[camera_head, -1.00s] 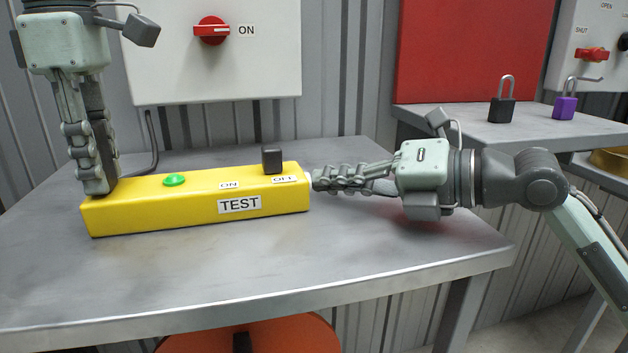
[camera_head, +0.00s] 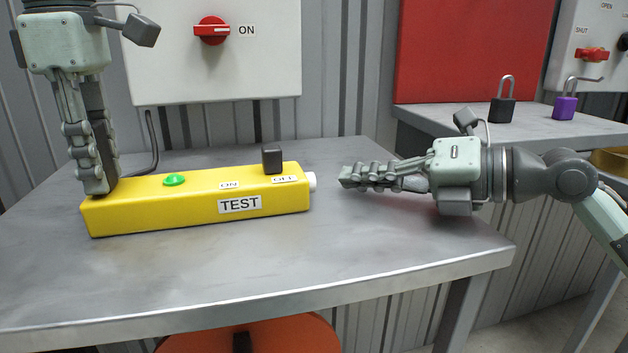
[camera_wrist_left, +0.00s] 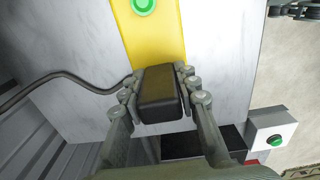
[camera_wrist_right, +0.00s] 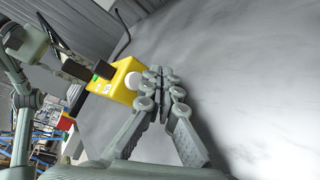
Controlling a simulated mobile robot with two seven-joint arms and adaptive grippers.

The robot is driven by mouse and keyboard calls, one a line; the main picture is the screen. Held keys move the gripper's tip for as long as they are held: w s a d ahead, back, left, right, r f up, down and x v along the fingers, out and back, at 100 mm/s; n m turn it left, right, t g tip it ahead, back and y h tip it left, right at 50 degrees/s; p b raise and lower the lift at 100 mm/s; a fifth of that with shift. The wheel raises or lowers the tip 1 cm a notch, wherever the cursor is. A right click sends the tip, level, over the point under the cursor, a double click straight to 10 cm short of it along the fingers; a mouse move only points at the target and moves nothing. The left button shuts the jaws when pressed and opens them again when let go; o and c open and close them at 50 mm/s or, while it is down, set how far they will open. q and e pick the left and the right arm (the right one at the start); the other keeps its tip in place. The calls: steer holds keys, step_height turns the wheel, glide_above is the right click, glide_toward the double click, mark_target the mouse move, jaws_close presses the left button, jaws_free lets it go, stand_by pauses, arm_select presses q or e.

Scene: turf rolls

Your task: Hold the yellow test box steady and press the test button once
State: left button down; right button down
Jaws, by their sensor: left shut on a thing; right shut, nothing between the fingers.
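The yellow test box (camera_head: 150,212) lies on the grey table, labelled TEST, ON and OFF. A green lamp (camera_head: 174,180) and a dark block (camera_head: 272,158) by the OFF label are on its top. A white round button (camera_head: 312,181) sticks out of its right end. My left gripper (camera_head: 103,188) points down at the box's left end; the left wrist view shows it shut on a black grip block (camera_wrist_left: 158,92) there. My right gripper (camera_head: 346,178) is shut and empty, just right of the white button with a clear gap. The button also shows in the right wrist view (camera_wrist_right: 133,80).
The grey table (camera_head: 330,255) is bare in front of the box. A white cabinet (camera_head: 260,65) with a red rotary switch (camera_head: 211,30) hangs behind. Black (camera_head: 502,108) and purple (camera_head: 565,106) padlocks stand on a shelf at the back right. A cable hangs behind my left gripper.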

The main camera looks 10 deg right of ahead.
arm_select(q)
steer(key=shift+f, duration=0.15)
arm_select(e)
steer(key=shift+d, duration=1.35)
arm_select(q)
steer(key=c, duration=1.1)
jaws_free()
steer(key=shift+w, duration=0.1)
steer(key=shift+c, duration=0.2)
steer(key=shift+o, duration=0.4)
